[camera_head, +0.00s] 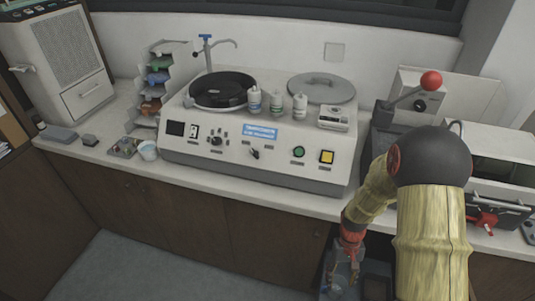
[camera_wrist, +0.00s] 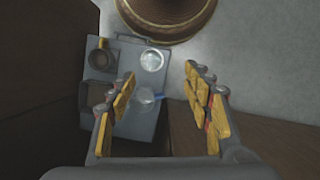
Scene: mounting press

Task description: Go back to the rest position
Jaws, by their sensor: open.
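My arm reaches down at the right in the head view, in front of the counter. My gripper (camera_head: 343,282) is at the bottom of the head view, below the counter's front edge and partly cut off by the frame. In the wrist view my gripper (camera_wrist: 168,105) has its two padded fingers wide apart with nothing between them. Beneath it is a grey tray-like surface (camera_wrist: 100,62) with a round clear dish (camera_wrist: 152,60) and another clear round piece near the left finger. The fingers look above these pieces; I cannot tell the exact gap.
The counter (camera_head: 325,208) runs close behind my arm. On it stand a polishing machine (camera_head: 225,155), several bottles, and a press with a red-knobbed lever (camera_head: 431,81) right beside my arm. Open floor (camera_head: 140,265) lies at the lower left.

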